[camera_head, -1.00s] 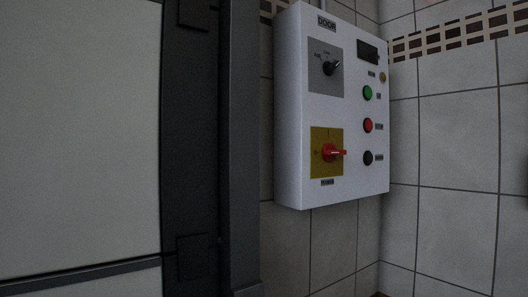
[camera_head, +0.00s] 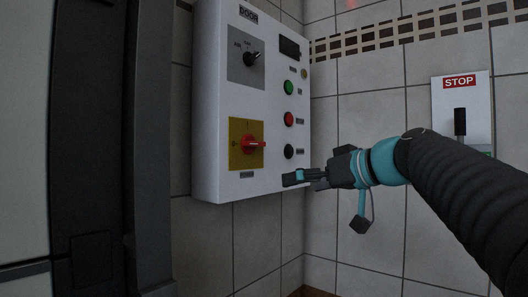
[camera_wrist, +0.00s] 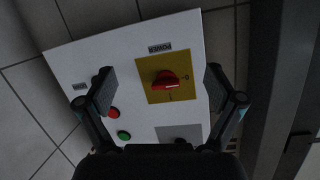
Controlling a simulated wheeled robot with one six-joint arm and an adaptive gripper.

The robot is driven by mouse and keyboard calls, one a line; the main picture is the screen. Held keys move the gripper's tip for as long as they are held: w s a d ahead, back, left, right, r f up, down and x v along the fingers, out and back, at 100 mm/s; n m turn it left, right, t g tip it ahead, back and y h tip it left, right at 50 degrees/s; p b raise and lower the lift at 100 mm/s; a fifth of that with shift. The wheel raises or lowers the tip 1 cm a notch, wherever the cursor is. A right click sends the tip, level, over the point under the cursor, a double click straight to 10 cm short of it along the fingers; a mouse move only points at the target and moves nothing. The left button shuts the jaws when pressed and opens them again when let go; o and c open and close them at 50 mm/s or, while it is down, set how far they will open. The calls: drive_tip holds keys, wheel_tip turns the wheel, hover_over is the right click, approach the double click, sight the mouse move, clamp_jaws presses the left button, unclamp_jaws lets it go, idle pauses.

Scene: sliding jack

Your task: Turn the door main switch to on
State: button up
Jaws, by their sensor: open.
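The white door control box (camera_head: 212,150) hangs on the tiled wall. The main switch is a red rotary handle (camera_head: 253,144) on a yellow plate (camera_head: 241,158) at the lower left of its face. The handle points sideways in the head view. My gripper (camera_head: 298,181) is to the right of the handle, near the box's lower right edge, apart from the switch. In the wrist view my gripper (camera_wrist: 160,88) is open and empty, and the red handle (camera_wrist: 166,79) shows between its spread fingers, farther off.
A black selector knob (camera_head: 251,58) sits on a grey plate above. Green (camera_head: 289,87), red (camera_head: 289,118) and black (camera_head: 289,151) buttons line the box's right side. A STOP panel (camera_head: 460,100) is on the right wall. A dark door frame (camera_head: 150,150) stands left.

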sight(253, 144)
drive_tip(key=w+r+n+y, duration=0.3)
drive_tip(key=w+r, duration=0.1)
drive_tip(key=r, duration=0.5)
drive_tip(key=p+x, duration=0.2)
drive_tip(key=x, duration=1)
drive_tip(key=shift+w+a+t+p, duration=0.2)
drive_tip(key=shift+w+t+p, duration=0.1)
drive_tip(key=shift+t, duration=0.1)
drive_tip(key=shift+r, duration=0.1)
drive_tip(key=c, duration=1.1)
